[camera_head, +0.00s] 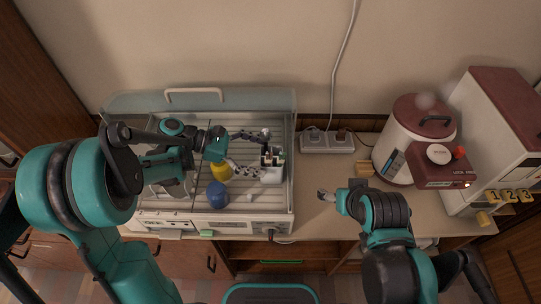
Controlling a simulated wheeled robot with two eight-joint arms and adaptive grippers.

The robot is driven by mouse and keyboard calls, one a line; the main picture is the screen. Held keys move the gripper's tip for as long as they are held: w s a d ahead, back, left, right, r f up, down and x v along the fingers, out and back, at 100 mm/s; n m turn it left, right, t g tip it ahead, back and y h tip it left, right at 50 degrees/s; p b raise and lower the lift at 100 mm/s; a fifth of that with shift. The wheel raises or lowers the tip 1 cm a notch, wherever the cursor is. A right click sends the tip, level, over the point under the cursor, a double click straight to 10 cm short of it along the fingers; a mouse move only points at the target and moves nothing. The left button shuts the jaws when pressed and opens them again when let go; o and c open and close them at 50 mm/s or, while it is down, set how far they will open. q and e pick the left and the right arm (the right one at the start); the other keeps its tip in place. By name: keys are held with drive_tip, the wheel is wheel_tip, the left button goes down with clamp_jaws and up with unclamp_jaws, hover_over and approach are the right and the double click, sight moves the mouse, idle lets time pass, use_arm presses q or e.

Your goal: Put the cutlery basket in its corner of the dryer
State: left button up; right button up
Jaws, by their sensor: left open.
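The cutlery basket (272,175) is small and white with dark-handled cutlery in it. It stands upright at the right end of the dish dryer (292,190), inside it, near the right wall. My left gripper (261,154) reaches into the dryer from the left. Its fingers are spread, one towards the back and one towards the front, with the tips close to the basket's left side. I cannot tell whether they touch it. My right gripper (325,195) is over the counter right of the dryer; its jaws are too small to read.
A yellow cup (221,171) and a blue cup (217,194) stand in the dryer near my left gripper. The dryer's clear lid (240,100) is raised. A power strip (327,142), a white and maroon cooker (402,150) and a toaster-like appliance (500,140) stand to the right.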

use_arm(q)
drive_tip(key=p+v, duration=0.1)
drive_tip(key=v, duration=0.7)
drive_tip(key=shift+a+p, duration=0.2)
drive_tip(key=shift+p, duration=0.2)
